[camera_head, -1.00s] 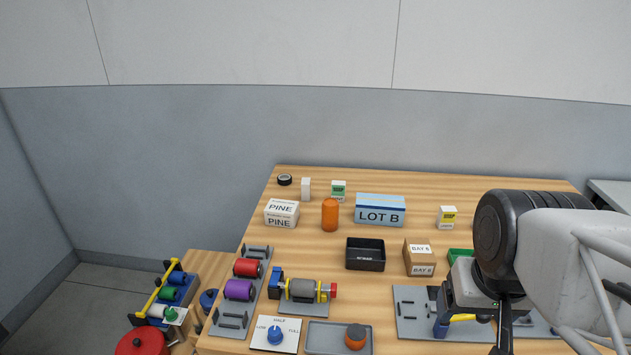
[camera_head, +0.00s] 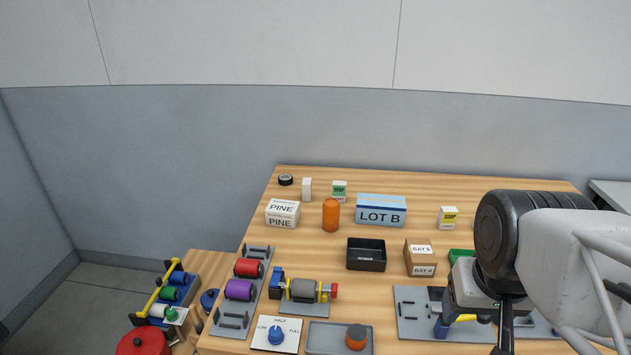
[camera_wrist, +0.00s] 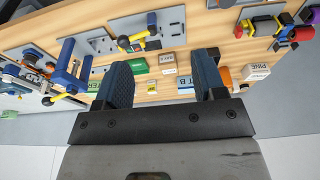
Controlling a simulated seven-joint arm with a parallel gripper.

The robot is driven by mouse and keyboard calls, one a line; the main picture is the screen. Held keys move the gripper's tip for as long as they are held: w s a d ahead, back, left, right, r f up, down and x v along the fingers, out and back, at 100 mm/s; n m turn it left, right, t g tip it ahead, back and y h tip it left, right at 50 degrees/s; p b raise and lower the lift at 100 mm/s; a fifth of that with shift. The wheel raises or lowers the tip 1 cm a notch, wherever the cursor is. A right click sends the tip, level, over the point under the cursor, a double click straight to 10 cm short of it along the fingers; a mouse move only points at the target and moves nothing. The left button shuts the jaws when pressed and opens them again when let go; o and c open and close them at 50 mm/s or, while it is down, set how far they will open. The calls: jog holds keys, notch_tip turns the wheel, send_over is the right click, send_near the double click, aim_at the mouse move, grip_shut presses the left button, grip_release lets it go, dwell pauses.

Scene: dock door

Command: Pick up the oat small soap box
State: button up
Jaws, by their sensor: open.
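Two small white boxes with soap labels stand on the wooden table: one with a yellow label (camera_head: 448,217) at the right, one with a green label (camera_head: 339,191) at the back. The print is too small to tell which is oat. The yellow-labelled box also shows in the wrist view (camera_wrist: 152,90), beyond and between the fingers. My gripper (camera_wrist: 163,72) is open, with nothing between its two dark blue fingers, and is well apart from both boxes. In the head view my arm covers the table's right side.
Near the soap boxes are a blue LOT B box (camera_head: 380,211), an orange bottle (camera_head: 331,215), a PINE box (camera_head: 282,213), a plain white box (camera_head: 307,189), a black tray (camera_head: 366,255) and a BAY 6 carton (camera_head: 420,258). Fixtures line the front. Bare tabletop surrounds the yellow-labelled box.

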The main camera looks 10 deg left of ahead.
jog(key=w+d+r+n+t+h, duration=0.15)
jog(key=w+n, duration=0.25)
jog(key=w, duration=0.5)
jog(key=w+d+n+h, duration=0.1)
jog(key=w+n+h, duration=0.2)
jog(key=w, duration=0.6)
jog(key=w+a+n+t+h, duration=0.1)
jog(key=w+a+n+t, duration=0.3)
jog(key=w, duration=0.6)
jog(key=w+a+n+h, duration=0.1)
jog(key=w+a+n, duration=0.1)
jog(key=w+n, duration=0.5)
jog(key=n+t+y, duration=0.5)
jog(key=n+t, duration=0.1)
jog(key=n, duration=0.9)
send_over(307, 190)
jog(key=s+d, duration=0.7)
notch_tip(307, 190, down, 15)
jog(key=a+f+n+y, duration=0.1)
jog(key=a+f, duration=0.1)
jog(key=w+a+f+n, duration=0.1)
jog(key=a, duration=0.1)
jog(key=w+a+f+n+y, duration=0.1)
jog(key=a+f+n, duration=0.1)
jog(key=a, duration=0.1)
jog(key=shift+w+f+g+y, duration=0.15)
jog(key=shift+f+g+y, duration=0.15)
jog(key=shift+g+y, duration=0.05)
jog(key=shift+w, duration=0.1)
